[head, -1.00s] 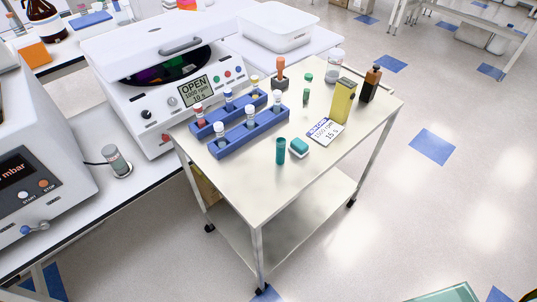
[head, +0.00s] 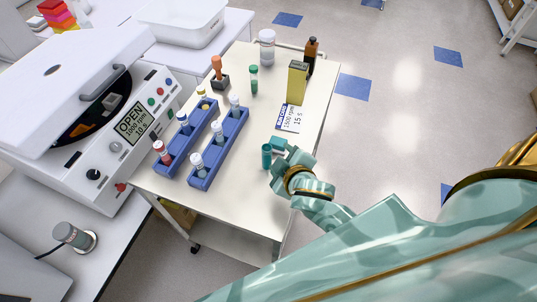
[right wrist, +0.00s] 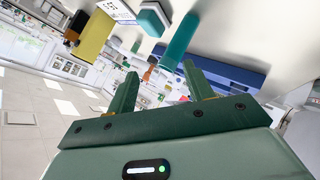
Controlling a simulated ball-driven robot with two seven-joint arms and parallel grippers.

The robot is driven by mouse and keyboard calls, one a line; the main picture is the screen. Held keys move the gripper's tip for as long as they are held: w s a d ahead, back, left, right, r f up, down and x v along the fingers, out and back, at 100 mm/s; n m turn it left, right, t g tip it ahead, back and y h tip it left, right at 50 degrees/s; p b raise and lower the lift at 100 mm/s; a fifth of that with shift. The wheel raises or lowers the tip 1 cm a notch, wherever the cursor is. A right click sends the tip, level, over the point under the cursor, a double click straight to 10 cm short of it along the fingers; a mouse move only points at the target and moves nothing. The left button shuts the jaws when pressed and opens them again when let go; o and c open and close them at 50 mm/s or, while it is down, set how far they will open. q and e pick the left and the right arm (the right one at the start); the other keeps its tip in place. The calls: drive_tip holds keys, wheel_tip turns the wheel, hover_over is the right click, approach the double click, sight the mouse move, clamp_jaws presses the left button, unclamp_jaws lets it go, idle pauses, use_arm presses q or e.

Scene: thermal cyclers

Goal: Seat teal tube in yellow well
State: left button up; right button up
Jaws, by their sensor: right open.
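The teal tube (head: 266,156) stands upright on the cart top (head: 255,210), near its right edge. It also shows in the right wrist view (right wrist: 178,42), beyond the fingers. My right gripper (head: 278,161) is open beside the tube, to its right in the head view; in the right wrist view its two fingers (right wrist: 161,86) are apart with nothing held between them. The open centrifuge (head: 112,120) is at left, its dark rotor (head: 92,108) partly hidden by the lid. My left gripper is out of view.
Two blue racks (head: 237,128) with capped tubes stand left of the teal tube. A teal-and-white block (head: 280,143) is close behind it. A label card (head: 291,118), yellow box (head: 297,84), brown bottle (head: 311,56) and green-capped tube (head: 254,80) stand farther back. The front of the cart is clear.

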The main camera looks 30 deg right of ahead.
drive_tip(key=w+a+r+n+t+y, duration=0.2)
drive_tip(key=w+a+r+t+y, duration=0.3)
drive_tip(key=r, duration=0.3)
drive_tip(key=w+a+r+n+t+y, duration=0.2)
drive_tip(key=w+a+r+n+y, duration=0.15)
drive_tip(key=a+r, duration=0.5)
drive_tip(key=s+a+r+n+g+y, duration=0.3)
drive_tip(key=a+r+n+g+y, duration=0.45)
drive_tip(key=a+n+y, duration=0.4)
drive_tip(key=g+h, duration=1.1)
drive_tip(key=h, duration=0.7)
hover_over(266, 148)
wheel_tip(266, 148, down, 12)
drive_tip(key=shift+t, duration=0.25)
drive_tip(key=f, duration=0.9)
drive_tip(key=shift+w+d+f, duration=0.2)
drive_tip(key=shift+d+f, duration=0.1)
drive_tip(key=shift+f, duration=0.1)
drive_tip(key=f, duration=0.6)
drive_tip(key=shift+s+a, duration=0.25)
drive_tip(key=shift+a, duration=0.05)
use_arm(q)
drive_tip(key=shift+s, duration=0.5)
